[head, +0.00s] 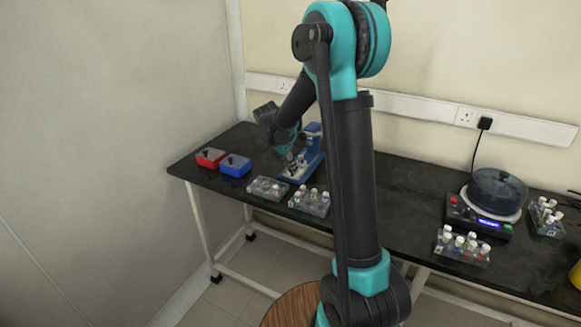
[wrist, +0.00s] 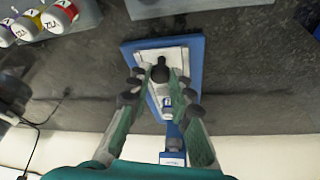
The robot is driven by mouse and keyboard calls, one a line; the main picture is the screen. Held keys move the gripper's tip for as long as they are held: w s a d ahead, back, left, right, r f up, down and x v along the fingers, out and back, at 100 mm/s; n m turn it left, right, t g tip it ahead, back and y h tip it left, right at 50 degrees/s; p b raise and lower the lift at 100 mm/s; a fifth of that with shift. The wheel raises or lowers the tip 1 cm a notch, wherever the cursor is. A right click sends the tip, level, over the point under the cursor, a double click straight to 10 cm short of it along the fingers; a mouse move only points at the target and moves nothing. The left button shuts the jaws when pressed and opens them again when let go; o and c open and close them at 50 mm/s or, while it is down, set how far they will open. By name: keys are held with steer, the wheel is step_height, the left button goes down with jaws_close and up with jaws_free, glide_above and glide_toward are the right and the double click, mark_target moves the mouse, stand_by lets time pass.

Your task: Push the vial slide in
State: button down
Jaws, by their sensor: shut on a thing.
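The blue device (head: 311,163) stands on the black bench near the wall. In the wrist view its blue base (wrist: 198,48) carries a pale slide plate (wrist: 178,55) with a black knob (wrist: 159,72). A small vial with a blue label (wrist: 166,100) sits behind the knob, towards the device's blue upright. My gripper (wrist: 157,78) has its fingers on both sides of the knob and is shut on it. In the head view my gripper (head: 291,155) is low over the front of the device, and the contact there is too small to make out.
A vial rack (head: 310,203) and a nearly empty rack (head: 267,189) stand in front of the device. A red box (head: 210,158) and a blue box (head: 235,166) are to its left. A black round-topped instrument (head: 495,190) with more vial racks is far right. The bench middle is clear.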

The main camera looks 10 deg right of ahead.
stand_by(0.3)
steer(key=w+d, duration=0.1)
steer(key=w, duration=0.1)
steer(key=w+d, duration=0.2)
steer(key=w, duration=0.1)
steer(key=w+d, duration=0.2)
steer(key=shift+w+d+r, duration=0.1)
steer(key=shift+w, duration=0.05)
steer(key=c, duration=1.4)
jaws_free()
steer(key=shift+o, duration=0.2)
steer(key=v, duration=1.2)
